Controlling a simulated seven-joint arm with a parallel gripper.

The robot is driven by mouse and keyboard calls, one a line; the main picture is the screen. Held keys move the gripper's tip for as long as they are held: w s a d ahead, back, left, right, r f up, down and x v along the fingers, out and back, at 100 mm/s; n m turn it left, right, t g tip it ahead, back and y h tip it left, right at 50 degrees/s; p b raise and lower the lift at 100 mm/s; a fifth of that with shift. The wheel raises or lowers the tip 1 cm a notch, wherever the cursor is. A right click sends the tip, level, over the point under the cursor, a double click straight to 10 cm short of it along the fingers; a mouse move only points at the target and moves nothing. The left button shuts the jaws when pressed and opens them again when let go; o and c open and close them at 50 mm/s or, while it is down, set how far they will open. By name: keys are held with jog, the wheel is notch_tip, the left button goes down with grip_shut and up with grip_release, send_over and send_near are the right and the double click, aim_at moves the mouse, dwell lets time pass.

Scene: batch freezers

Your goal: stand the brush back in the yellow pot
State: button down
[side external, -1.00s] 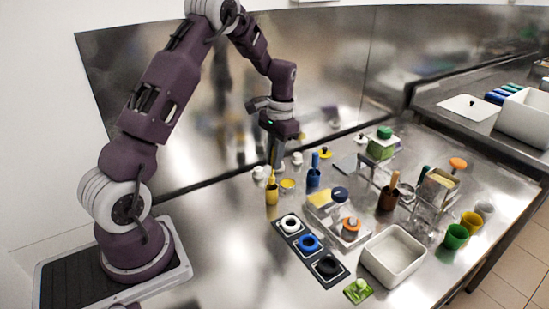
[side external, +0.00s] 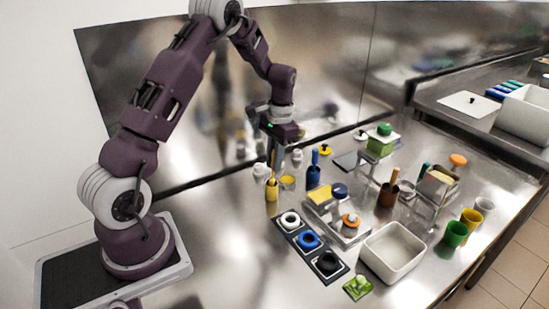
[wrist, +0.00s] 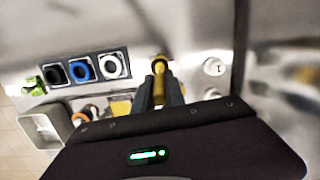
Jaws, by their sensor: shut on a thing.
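The yellow pot (side external: 271,194) stands upright on the steel counter, left of the blue pot (side external: 313,177). The yellow brush (side external: 272,181) is upright in line with the pot, its lower part hidden at or inside the pot's mouth. My gripper (side external: 273,165) points down above the pot, its fingers shut on the upper part of the brush. In the wrist view the fingers (wrist: 160,92) close around the brush, and the yellow pot (wrist: 160,64) shows just beyond them. How deep the brush sits cannot be told.
A dark tray with white, blue and black rings (side external: 308,241) lies in front. A white bin (side external: 391,252) stands right of it. A brown pot (side external: 388,196) with a brush stands further right. Small white items (side external: 260,171) sit close behind the yellow pot. The front-left counter is clear.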

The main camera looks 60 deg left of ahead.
jog(key=shift+f, duration=1.85)
jog(key=c, duration=1.3)
grip_release()
jog(key=shift+o, duration=0.2)
jog(key=o, duration=0.4)
jog(key=shift+r, duration=3.5)
